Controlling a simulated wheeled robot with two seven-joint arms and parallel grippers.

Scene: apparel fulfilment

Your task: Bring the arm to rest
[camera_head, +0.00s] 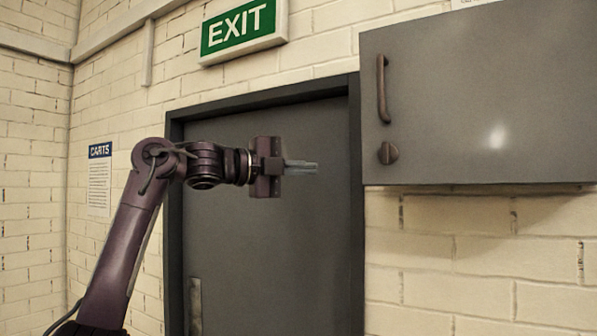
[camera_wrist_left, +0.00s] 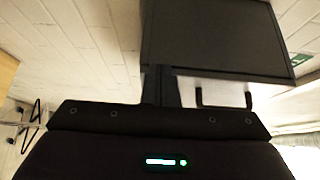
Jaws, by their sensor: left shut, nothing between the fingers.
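My left arm (camera_head: 125,240) rises from the lower left of the head view and bends level toward the right. My left gripper (camera_head: 316,167) is at its end, shut and empty, with its fingers pointing right. It appears in front of the dark door and left of the grey cabinet, touching neither as far as I can see. In the left wrist view the closed fingers (camera_wrist_left: 161,85) stand up from the dark gripper body (camera_wrist_left: 160,130). My right arm and gripper are not in view.
A grey wall cabinet (camera_head: 480,100) with a handle (camera_head: 382,88) hangs at the right. A dark door (camera_head: 265,260) is behind the arm, under a green EXIT sign (camera_head: 238,30). A CARTS notice (camera_head: 99,180) is on the brick wall at left.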

